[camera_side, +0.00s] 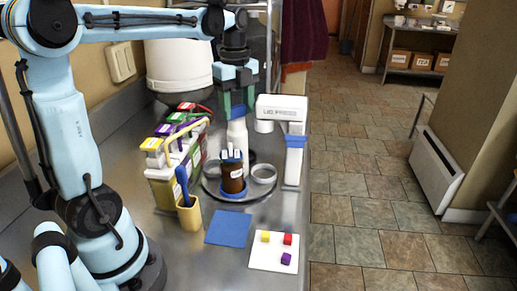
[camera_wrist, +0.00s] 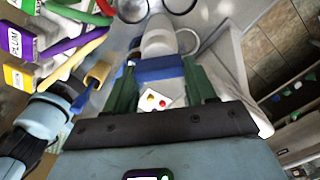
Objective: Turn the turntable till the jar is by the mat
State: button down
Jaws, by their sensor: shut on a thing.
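The round grey turntable (camera_side: 210,188) stands on the metal counter. A brown jar (camera_side: 232,184) with a pale label stands upright at its near side, with a blue ring around its base. The flat blue mat (camera_side: 229,228) lies just in front of the turntable, with a small gap between. My gripper (camera_side: 237,108) is above the far part of the turntable, behind the jar, shut on a white bottle (camera_side: 237,135). The wrist view shows the bottle (camera_wrist: 158,36) between and beyond the fingers (camera_wrist: 160,80), with a blue band. Whether its base touches the turntable is hidden.
A white ring (camera_side: 264,174) lies at the turntable's right. A white stand device (camera_side: 293,145) stands close on the right. Colour-labelled boxes (camera_side: 178,160) and a yellow cup (camera_side: 189,214) with a blue tool are left. A white card (camera_side: 274,254) with small cubes lies in front.

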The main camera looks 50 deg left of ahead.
jog(key=c, duration=0.6)
grip_release()
jog(key=shift+c, duration=0.2)
notch_tip(320, 180, up, 12)
jog(key=s+d+f+n+t, duration=0.3)
jog(key=d+f+n, duration=0.3)
jog(key=f+n, duration=0.3)
jog(key=s+d+f+n+t, duration=0.3)
jog(key=d+f+n+t, duration=0.1)
jog(key=d+f+n, duration=0.3)
jog(key=shift+s+d+f+n, duration=0.25)
jog(key=shift+d+f+n, duration=0.05)
jog(key=shift+f+n, duration=0.65)
jog(key=shift+r, duration=0.1)
